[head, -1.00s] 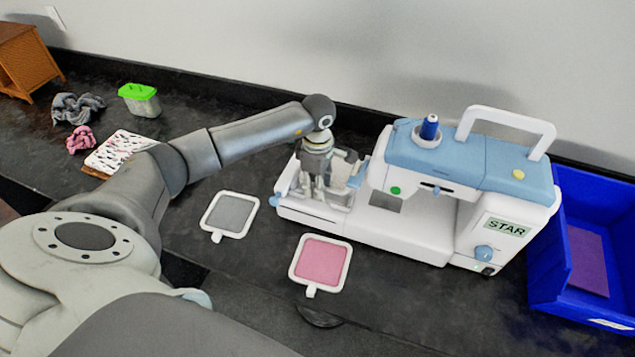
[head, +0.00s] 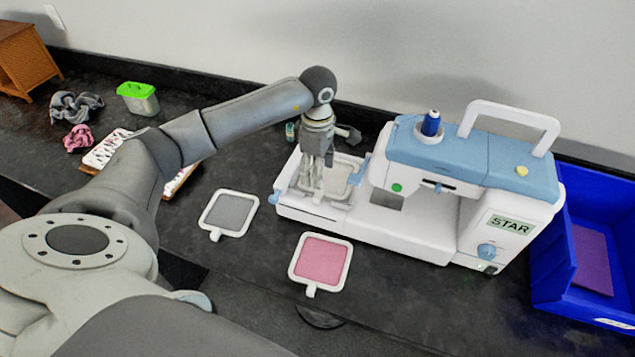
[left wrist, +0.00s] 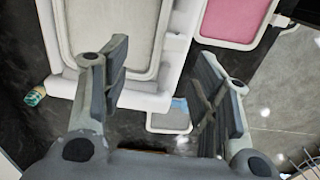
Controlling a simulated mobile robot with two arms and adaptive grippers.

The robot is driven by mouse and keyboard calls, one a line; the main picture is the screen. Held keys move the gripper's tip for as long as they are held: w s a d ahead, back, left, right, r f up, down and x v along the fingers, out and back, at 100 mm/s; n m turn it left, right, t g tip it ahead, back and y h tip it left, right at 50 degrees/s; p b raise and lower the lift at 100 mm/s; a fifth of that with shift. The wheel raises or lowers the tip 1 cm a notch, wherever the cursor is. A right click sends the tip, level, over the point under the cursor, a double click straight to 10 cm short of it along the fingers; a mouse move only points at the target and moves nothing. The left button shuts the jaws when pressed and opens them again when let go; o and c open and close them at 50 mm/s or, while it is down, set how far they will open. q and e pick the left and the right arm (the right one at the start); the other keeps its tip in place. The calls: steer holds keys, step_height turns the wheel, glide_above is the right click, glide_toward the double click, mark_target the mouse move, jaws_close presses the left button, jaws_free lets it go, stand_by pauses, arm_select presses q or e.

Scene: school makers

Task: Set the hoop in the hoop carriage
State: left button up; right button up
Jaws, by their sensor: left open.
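A hoop with cream cloth and a white rim (head: 357,168) lies in the carriage (head: 300,209) at the left end of the white and blue sewing machine, between blue clips. It looks flat; how fully it is seated I cannot tell. My left gripper (head: 311,188) is open above the left end of the carriage, partly covering hoop and carriage. In the left wrist view its fingers (left wrist: 158,95) are apart with nothing gripped, and the cream hoop (left wrist: 105,35) lies beyond them. My right gripper is not in view.
A grey-cloth hoop (head: 230,213) and a pink-cloth hoop (head: 320,263) lie on the dark counter in front. The sewing machine (head: 455,172) stands right of the carriage, with a blue bin (head: 547,281) beyond. A small teal spool (head: 291,132) stands behind.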

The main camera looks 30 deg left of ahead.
arm_select(q)
step_height(320, 180, up, 7)
steer(key=b, duration=0.1)
steer(key=shift+r+b, duration=0.15)
steer(key=shift+b, duration=0.2)
steer(key=shift+s, duration=0.1)
